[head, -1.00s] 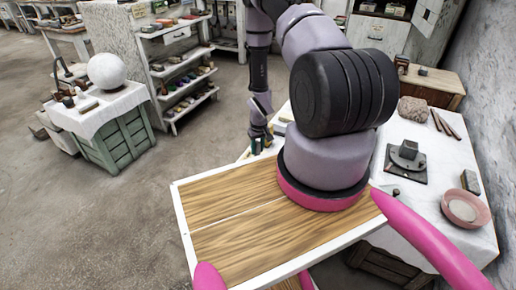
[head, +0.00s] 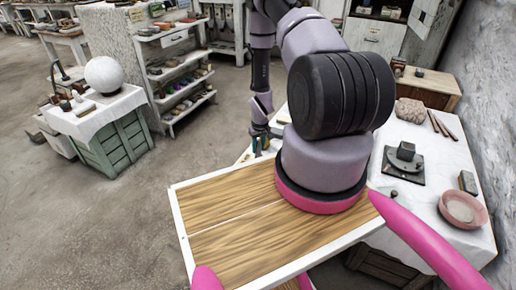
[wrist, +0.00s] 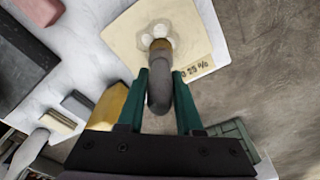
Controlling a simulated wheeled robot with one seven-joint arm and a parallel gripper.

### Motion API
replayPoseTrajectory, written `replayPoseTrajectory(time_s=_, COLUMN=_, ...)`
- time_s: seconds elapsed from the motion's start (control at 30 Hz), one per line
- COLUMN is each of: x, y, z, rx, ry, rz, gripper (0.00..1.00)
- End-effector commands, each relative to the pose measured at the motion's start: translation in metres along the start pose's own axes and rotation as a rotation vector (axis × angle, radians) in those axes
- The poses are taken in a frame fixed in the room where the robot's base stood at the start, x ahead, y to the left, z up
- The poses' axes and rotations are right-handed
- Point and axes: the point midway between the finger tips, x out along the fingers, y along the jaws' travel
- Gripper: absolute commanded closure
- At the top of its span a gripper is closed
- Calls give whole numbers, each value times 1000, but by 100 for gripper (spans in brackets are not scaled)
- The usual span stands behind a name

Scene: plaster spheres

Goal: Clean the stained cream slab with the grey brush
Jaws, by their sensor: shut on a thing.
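The cream slab (wrist: 128,38) lies on a white surface at the top of the wrist view. It has a pale, lobed stain (wrist: 158,36) and dark printed marks near its lower right corner. My gripper (wrist: 160,82) has green fingers, shut on the grey brush (wrist: 159,94). The brush's brownish end is over the stain; I cannot tell whether it touches. In the head view my gripper (head: 261,146) is small and partly hidden behind my arm, and the slab cannot be made out.
In the wrist view, a pink block (wrist: 38,8), a dark block (wrist: 20,55) and small grey blocks (wrist: 77,103) lie left; floor is at right. In the head view, a pink bowl (head: 463,209) stands on the right table. A white sphere (head: 104,74) stands on the left bench.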

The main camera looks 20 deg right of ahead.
Motion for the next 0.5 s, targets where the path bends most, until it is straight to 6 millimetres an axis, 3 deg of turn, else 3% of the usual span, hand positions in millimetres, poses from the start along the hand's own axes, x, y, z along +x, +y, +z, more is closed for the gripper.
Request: replayPoseTrajectory(time_s=0.5, x=-3, y=-20, z=15, rx=-1, ry=-2, rz=-1, gripper=100)
